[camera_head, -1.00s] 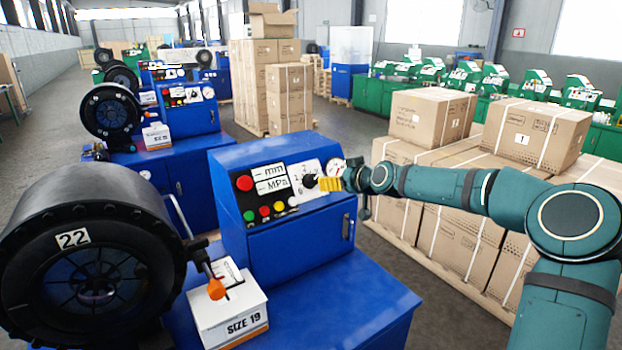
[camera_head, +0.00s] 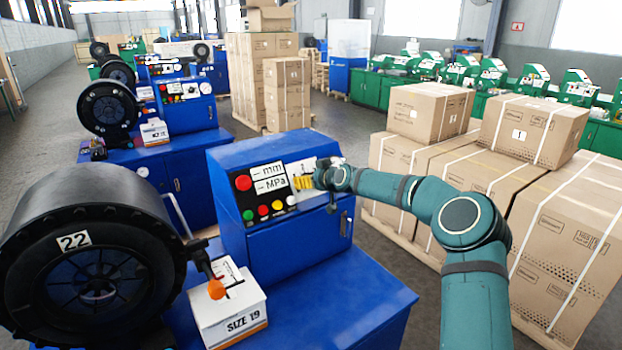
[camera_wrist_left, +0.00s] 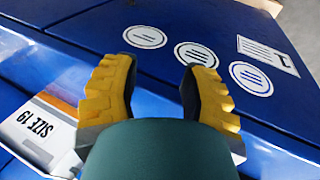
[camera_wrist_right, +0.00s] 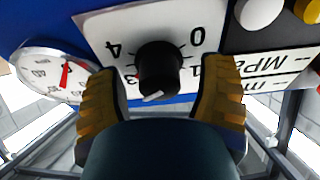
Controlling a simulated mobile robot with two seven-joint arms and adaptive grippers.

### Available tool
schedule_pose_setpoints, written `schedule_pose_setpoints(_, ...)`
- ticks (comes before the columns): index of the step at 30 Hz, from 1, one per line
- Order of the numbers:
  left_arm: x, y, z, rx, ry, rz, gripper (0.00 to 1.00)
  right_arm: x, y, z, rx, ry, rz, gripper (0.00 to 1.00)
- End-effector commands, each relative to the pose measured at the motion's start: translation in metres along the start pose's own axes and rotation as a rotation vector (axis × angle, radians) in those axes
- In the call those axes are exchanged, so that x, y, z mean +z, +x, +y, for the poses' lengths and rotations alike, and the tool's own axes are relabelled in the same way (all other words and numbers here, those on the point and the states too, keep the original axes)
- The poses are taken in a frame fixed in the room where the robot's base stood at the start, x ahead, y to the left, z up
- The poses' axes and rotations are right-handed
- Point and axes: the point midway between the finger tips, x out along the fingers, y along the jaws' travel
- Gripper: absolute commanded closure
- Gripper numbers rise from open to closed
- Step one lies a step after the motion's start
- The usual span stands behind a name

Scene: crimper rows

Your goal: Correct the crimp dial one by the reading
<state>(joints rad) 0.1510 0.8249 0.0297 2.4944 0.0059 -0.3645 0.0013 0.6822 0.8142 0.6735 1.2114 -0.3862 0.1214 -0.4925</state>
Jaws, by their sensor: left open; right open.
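The crimp dial (camera_wrist_right: 160,70) is a black knob on a white scale plate, seen upside down in the right wrist view. Its white pointer mark faces the picture's bottom, slightly left, between the 1 and the 3. My right gripper (camera_wrist_right: 163,100) is open, with one yellow finger on each side of the knob and gaps visible. In the head view the right gripper (camera_head: 304,181) covers the dial on the blue machine (camera_head: 300,256). My left gripper (camera_wrist_left: 158,88) is open and empty over a blue surface with round stickers. It does not show in the head view.
A pressure gauge (camera_wrist_right: 55,74) with a red needle sits beside the dial. A black crimper head (camera_head: 80,255) marked 22 and a white SIZE 19 box (camera_head: 230,312) stand on the left. Strapped cartons (camera_head: 570,235) stand right of the machine.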

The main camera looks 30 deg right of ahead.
Motion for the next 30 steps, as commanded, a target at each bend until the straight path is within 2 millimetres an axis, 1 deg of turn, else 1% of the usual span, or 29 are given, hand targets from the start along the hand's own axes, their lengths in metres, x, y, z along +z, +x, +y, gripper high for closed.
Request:
schedule_pose_setpoints(5, 0.0, 0.0, 0.0, 0.0, 0.0, 0.0, 0.56, 0.0, 0.0, 0.0, 0.0, 0.0, 0.0, 0.3)
schedule_pose_setpoints(8, 0.0, 0.0, 0.0, 0.0, 0.0, 0.0, 0.56, 0.0, 0.0, 0.0, 0.0, 0.0, 0.0, 0.6)
schedule_pose_setpoints(9, 0.0, 0.0, 0.0, 0.0, 0.0, 0.0, 0.56, 0.0, 0.0, 0.0, 0.0, 0.0, 0.0, 0.74)
schedule_pose_setpoints(11, 0.0, 0.0, 0.0, 0.0, 0.0, 0.0, 0.56, 0.0, 0.0, 0.0, 0.0, 0.0, 0.0, 0.96)
schedule_pose_setpoints(12, 0.0, 0.0, 0.0, 0.0, 0.0, 0.0, 0.56, 0.0, 0.0, 0.0, 0.0, 0.0, 0.0, 0.99)
schedule_pose_setpoints(19, 0.0, 0.001, -0.001, 0.0, 0.0, 0.001, 0.56, 0.0, 0.0, 0.0, 0.003, 0.009, 0.001, 1.0)
schedule_pose_setpoints(23, 0.0, 0.004, -0.002, -0.001, 0.0, 0.001, 0.56, -0.001, -0.001, 0.0, 0.01, 0.044, 0.002, 1.0)
schedule_pose_setpoints(30, 0.002, 0.015, -0.005, -0.003, 0.0, 0.001, 0.56, -0.001, 0.0, -0.001, 0.038, 0.185, 0.004, 1.0)
